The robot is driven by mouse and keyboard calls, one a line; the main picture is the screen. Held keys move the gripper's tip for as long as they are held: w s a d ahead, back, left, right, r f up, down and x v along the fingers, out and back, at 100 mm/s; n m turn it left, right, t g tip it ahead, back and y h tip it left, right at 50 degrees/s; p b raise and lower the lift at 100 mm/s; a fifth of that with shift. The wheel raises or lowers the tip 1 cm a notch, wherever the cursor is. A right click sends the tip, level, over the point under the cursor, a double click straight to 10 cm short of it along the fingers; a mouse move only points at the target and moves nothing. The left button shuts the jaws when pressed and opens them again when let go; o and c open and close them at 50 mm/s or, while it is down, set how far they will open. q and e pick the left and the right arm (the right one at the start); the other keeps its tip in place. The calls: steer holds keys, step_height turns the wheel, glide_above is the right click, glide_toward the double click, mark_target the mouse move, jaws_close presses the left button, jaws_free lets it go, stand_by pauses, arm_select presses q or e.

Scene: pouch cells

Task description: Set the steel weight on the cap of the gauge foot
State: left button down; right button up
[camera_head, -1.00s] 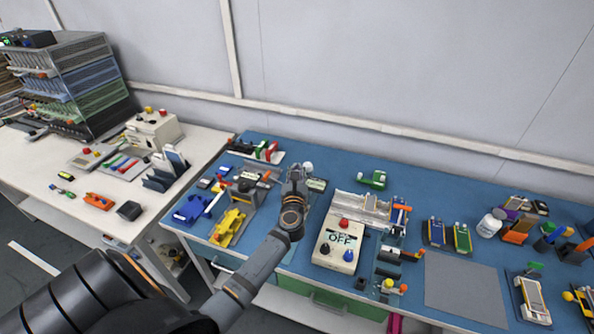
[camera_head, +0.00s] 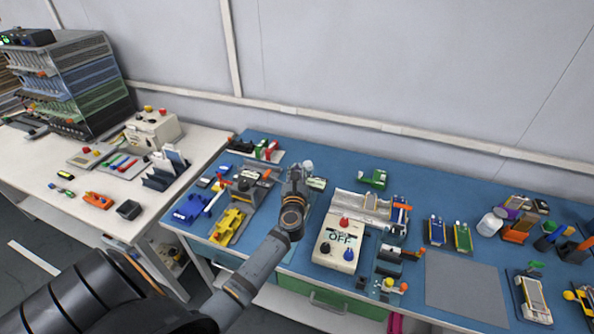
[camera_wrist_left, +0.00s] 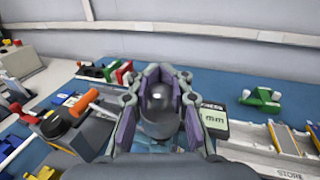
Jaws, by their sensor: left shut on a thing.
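My left gripper (camera_head: 303,172) reaches over the blue bench. In the left wrist view, its purple-padded fingers (camera_wrist_left: 160,90) are shut on the steel weight (camera_wrist_left: 159,108), a dark, shiny rounded metal piece. In the head view, a small silvery part of the weight (camera_head: 308,166) shows at the fingertips. A gauge display marked "mm" (camera_wrist_left: 214,119) stands just right of the gripper; it also shows in the head view (camera_head: 317,183). The gauge foot and its cap are hidden behind the gripper and weight, so I cannot tell whether the weight touches the cap. My right gripper is not in view.
Left of the gripper is a grey fixture with an orange handle (camera_wrist_left: 83,103). A green clamp (camera_head: 373,179) lies at the back right. A white box marked OFF (camera_head: 338,243) and a pale tray (camera_head: 352,209) stand to the right. A bare grey mat (camera_head: 465,287) lies farther right.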

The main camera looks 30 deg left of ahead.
arm_select(q)
steer(key=shift+f+b, duration=0.3)
steer(key=shift+f, duration=0.05)
steer(key=c, duration=1.1)
jaws_free()
steer(key=shift+c, duration=0.2)
steer(key=shift+f, duration=0.1)
steer(key=v, duration=1.2)
